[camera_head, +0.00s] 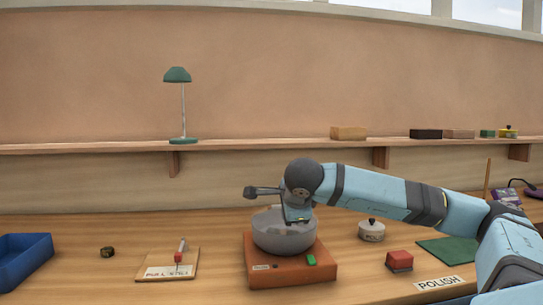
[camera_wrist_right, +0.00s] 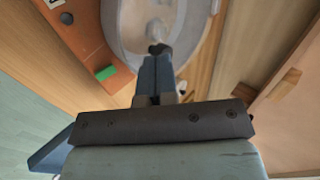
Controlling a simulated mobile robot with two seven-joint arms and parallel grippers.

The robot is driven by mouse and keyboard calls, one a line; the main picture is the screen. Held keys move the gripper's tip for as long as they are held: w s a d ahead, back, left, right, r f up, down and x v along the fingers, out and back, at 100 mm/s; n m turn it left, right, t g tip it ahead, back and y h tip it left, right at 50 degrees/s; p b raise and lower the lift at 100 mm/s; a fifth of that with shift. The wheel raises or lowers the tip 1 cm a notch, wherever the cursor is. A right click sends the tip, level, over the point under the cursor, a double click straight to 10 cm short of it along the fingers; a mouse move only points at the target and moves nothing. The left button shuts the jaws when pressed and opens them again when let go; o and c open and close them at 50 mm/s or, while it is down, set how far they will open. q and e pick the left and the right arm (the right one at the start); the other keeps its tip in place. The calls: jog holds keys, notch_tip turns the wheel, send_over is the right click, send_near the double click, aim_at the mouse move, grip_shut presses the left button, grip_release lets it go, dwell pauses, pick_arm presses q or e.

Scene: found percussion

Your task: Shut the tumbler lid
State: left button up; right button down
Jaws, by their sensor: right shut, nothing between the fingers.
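The tumbler is a grey round bowl (camera_head: 272,238) on an orange base (camera_head: 262,275) with a green switch (camera_head: 311,260). In the right wrist view its pale rounded body (camera_wrist_right: 112,25) fills the top, with the green piece (camera_wrist_right: 106,73) left of it. I cannot tell the lid apart from the bowl, or how far open it stands; my arm covers part of the rim. My right gripper (camera_wrist_right: 157,48) is shut and empty, its tip over the bowl in the picture. I cannot tell whether it touches. My left gripper is not in view.
A white lidded pot (camera_head: 371,232) and a red block (camera_head: 399,261) stand right of the tumbler. A wooden board (camera_head: 154,272) with a red-handled tool is left, beyond it a small dark round item (camera_head: 107,252) and a blue tray (camera_head: 22,262). A green mat (camera_head: 447,249) lies right.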

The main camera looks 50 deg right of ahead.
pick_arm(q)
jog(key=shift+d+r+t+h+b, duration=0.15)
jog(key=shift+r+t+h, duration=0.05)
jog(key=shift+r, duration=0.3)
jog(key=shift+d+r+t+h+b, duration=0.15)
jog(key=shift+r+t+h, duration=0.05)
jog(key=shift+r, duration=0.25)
pick_arm(e)
jog(key=shift+s+a+f, duration=0.1)
jog(key=shift+s+f, duration=0.05)
jog(key=shift+f, duration=0.45)
